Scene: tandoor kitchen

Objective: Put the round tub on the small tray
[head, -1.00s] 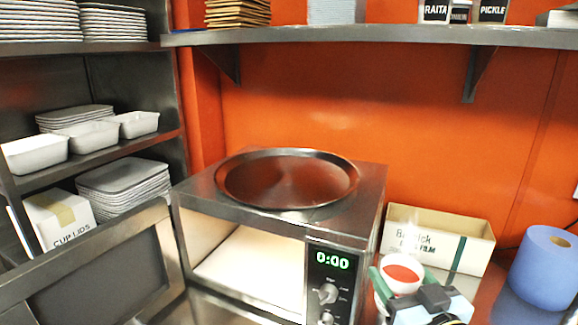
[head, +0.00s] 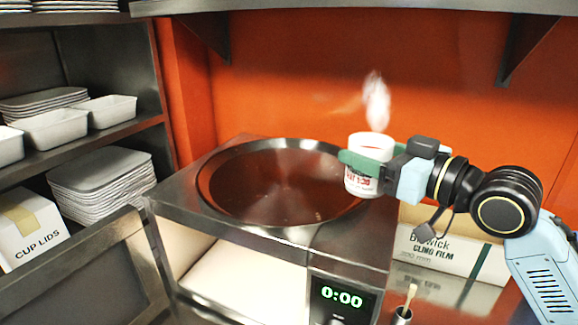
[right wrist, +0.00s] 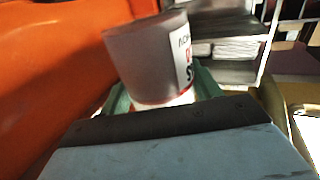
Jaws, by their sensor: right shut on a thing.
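The round tub (head: 362,181) is white with red and dark print, and steam rises above it. My right gripper (head: 368,162) is shut around it and holds it upright, in front of the right rim of a wide, round, dark tray (head: 265,190) in the head view. That tray lies on top of a steel microwave. I cannot tell from the picture whether it is the small tray. In the right wrist view the tub (right wrist: 150,65) sits between the green fingers, its print partly turned away. My left gripper is not in view.
The microwave (head: 340,255) has its door (head: 90,285) swung open at the left. A cling film box (head: 450,255) stands at right behind my arm, and a brush handle (head: 408,300) shows in front. Shelves at left hold stacked plates (head: 100,185) and white tubs (head: 50,130).

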